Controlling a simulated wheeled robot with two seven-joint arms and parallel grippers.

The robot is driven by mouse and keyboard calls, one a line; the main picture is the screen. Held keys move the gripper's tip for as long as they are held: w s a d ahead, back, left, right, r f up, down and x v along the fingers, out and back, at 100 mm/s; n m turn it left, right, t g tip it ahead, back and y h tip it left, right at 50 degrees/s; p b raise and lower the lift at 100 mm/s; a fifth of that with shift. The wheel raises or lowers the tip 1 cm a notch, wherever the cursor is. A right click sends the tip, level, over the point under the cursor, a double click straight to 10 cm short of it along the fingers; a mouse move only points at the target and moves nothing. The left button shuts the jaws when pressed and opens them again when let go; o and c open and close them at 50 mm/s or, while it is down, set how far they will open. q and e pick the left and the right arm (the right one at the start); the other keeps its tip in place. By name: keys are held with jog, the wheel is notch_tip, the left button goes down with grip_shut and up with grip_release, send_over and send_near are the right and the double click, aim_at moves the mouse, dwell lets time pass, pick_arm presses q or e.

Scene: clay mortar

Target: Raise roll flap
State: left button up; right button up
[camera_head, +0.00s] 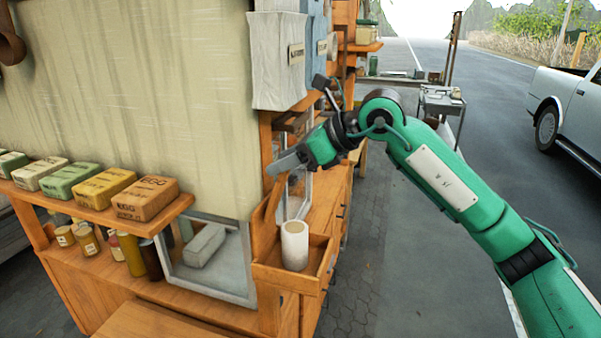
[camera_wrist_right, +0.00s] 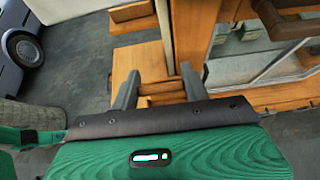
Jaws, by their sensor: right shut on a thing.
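The wooden roll flap (camera_head: 268,208) stands steeply tilted above the left side of an open wooden roll box. A white paper roll (camera_head: 295,246) stands upright in the box. My right gripper (camera_head: 282,166) comes in from the right and is shut at the upper end of the flap. In the right wrist view, an orange wooden board (camera_wrist_right: 140,64) shows between and beyond the fingers of my right gripper (camera_wrist_right: 158,78). The exact contact is hard to see there. My left gripper is not in view.
A shelf with several wrapped blocks (camera_head: 145,199) is at the left of the stall. A framed glass case (camera_head: 210,258) sits left of the roll box. Open pavement (camera_head: 385,240) lies right; a pickup (camera_head: 570,110) is parked beyond.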

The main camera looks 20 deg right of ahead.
jog(key=shift+w+a+r+b, duration=0.25)
jog(key=shift+w+a, duration=0.2)
jog(key=shift+a, duration=0.25)
jog(key=o, duration=0.9)
jog(key=shift+f, duration=0.1)
jog(key=o, duration=0.4)
jog(key=shift+a, duration=0.1)
jog(key=shift+o, duration=0.4)
jog(key=shift+w+a, duration=0.15)
jog(key=shift+w, duration=0.05)
jog(key=shift+s+d+b, duration=0.3)
jog(key=shift+d, duration=0.15)
jog(key=b+v, duration=0.4)
jog(key=v, duration=0.9)
